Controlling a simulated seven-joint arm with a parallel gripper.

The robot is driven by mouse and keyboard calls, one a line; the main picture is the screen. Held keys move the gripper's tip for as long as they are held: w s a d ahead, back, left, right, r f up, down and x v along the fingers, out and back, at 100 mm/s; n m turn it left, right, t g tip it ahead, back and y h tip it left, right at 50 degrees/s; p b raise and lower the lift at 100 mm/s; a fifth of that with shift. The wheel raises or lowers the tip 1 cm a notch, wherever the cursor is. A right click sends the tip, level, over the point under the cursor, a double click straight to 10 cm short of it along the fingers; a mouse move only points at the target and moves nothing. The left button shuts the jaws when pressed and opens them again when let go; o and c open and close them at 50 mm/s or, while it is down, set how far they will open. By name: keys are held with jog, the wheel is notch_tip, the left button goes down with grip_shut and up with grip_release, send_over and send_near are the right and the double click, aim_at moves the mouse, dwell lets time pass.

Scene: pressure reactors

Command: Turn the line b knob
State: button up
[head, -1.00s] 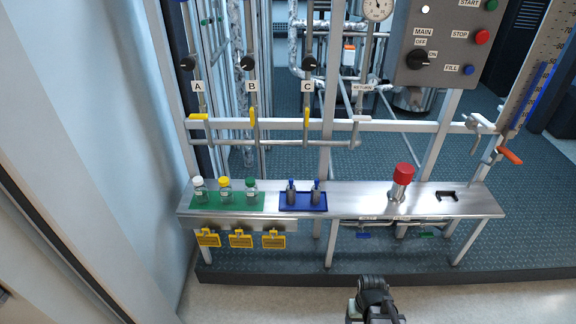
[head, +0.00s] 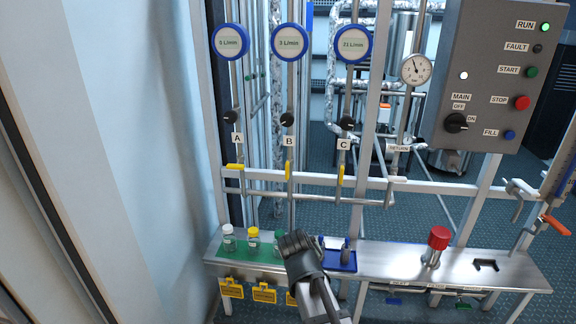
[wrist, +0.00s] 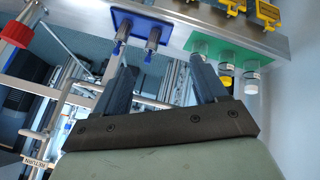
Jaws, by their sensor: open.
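The line B knob (head: 287,120) is a small black knob on the middle vertical pipe, just above the label B (head: 289,141). A round gauge (head: 291,42) reading 3 L/min sits above it on the same pipe. My gripper (head: 293,243) is below the knob, in front of the shelf, well apart from it. In the wrist view my gripper (wrist: 163,64) has its two dark fingers spread with nothing held between them. I cannot make out the line B knob in the wrist view.
Similar knobs sit on line A (head: 231,117) and line C (head: 347,124). Yellow-handled valves and a horizontal rail (head: 410,185) lie below. The shelf (head: 395,262) bears bottles, a blue tray (head: 341,266) and a red-capped cylinder (head: 437,242). A control panel (head: 490,60) stands at right.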

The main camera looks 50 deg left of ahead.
jog(key=a+r+t+y, duration=0.2)
jog(key=a+r, duration=0.5)
jog(key=r, duration=0.5)
jog(key=m+t+y, duration=0.4)
jog(key=t+y, duration=0.1)
jog(key=y, duration=0.2)
send_near(286, 121)
jog(key=shift+s+d+r, duration=0.2)
jog(key=shift+s+d, duration=0.1)
jog(key=shift+d, duration=0.05)
jog(key=x, duration=1.3)
jog(key=shift+w+a+f, duration=0.15)
jog(key=shift+w+f, duration=0.05)
jog(key=shift+w, duration=0.1)
jog(key=shift+c, duration=0.4)
